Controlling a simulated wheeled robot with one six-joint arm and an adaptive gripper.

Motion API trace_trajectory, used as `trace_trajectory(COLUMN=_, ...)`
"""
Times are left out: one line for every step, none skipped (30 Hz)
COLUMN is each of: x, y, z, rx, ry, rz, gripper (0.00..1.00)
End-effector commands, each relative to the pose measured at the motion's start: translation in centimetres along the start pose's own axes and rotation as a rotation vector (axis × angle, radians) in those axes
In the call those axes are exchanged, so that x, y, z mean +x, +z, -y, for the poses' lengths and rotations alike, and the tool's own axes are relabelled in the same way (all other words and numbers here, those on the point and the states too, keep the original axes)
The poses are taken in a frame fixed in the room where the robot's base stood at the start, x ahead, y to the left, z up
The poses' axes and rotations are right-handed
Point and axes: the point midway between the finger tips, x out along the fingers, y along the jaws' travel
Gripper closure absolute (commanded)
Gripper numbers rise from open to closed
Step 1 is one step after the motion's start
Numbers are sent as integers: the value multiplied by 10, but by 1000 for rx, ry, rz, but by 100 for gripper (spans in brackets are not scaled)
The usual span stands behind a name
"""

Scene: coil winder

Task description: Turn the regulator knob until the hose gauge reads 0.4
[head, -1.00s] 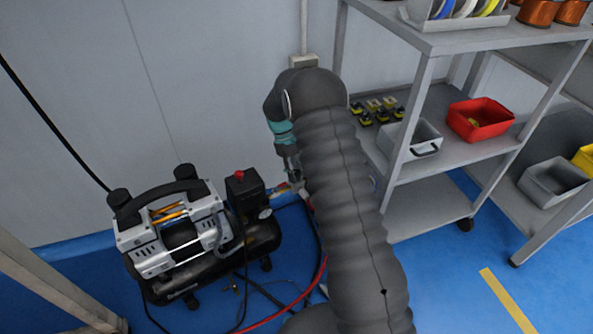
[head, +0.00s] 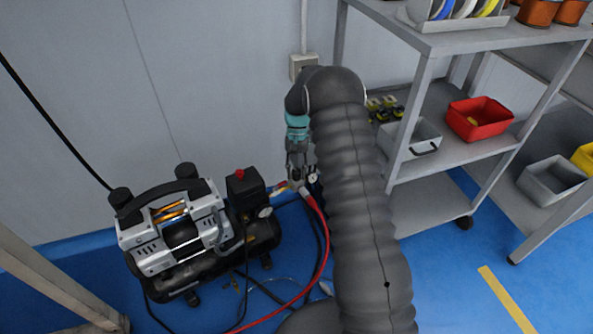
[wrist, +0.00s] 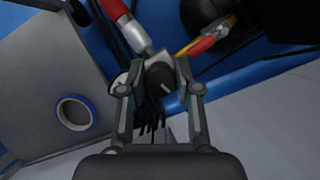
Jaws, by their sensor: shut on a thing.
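The regulator knob (wrist: 160,76) is a dark round cap with a pale mark, on a metal regulator body at the end of the compressor's outlet. My gripper (wrist: 160,88) is shut on it, one finger on each side. In the head view my gripper (head: 295,178) points down at the regulator, and its fingers hide the knob. The hose gauge (head: 313,177) is a small white dial just right of my fingers; its reading is too small to tell. A pale round edge shows behind my left finger in the wrist view. The red hose (head: 322,230) runs down from the regulator.
The compressor (head: 185,230) stands on the blue floor at left, with a black pressure switch box (head: 244,193) beside the outlet. A grey shelf cart (head: 430,205) stands close on the right. A wall socket (head: 301,66) is behind my wrist. Cables lie on the floor.

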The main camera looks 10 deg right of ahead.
Motion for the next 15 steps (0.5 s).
trace_trajectory(x=0, y=0, z=0, rx=15, ry=-7, rz=-1, gripper=100)
trace_trajectory(x=0, y=0, z=0, rx=23, ry=-10, rz=-1, gripper=100)
trace_trajectory(x=0, y=0, z=0, rx=31, ry=-14, rz=-1, gripper=100)
trace_trajectory(x=0, y=0, z=0, rx=37, ry=-16, rz=0, gripper=100)
trace_trajectory(x=0, y=0, z=0, rx=42, ry=-18, rz=0, gripper=100)
trace_trajectory(x=0, y=0, z=0, rx=47, ry=-21, rz=0, gripper=100)
trace_trajectory(x=0, y=0, z=0, rx=50, ry=-22, rz=-1, gripper=100)
trace_trajectory(x=0, y=0, z=0, rx=53, ry=-23, rz=-1, gripper=100)
trace_trajectory(x=0, y=0, z=0, rx=55, ry=-24, rz=-1, gripper=100)
trace_trajectory(x=0, y=0, z=0, rx=56, ry=-24, rz=-1, gripper=100)
trace_trajectory(x=0, y=0, z=0, rx=57, ry=-24, rz=-1, gripper=100)
trace_trajectory(x=0, y=0, z=0, rx=57, ry=-24, rz=-1, gripper=100)
trace_trajectory(x=0, y=0, z=0, rx=58, ry=-24, rz=-1, gripper=100)
trace_trajectory(x=0, y=0, z=0, rx=58, ry=-24, rz=-1, gripper=100)
trace_trajectory(x=0, y=0, z=0, rx=57, ry=-24, rz=-1, gripper=100)
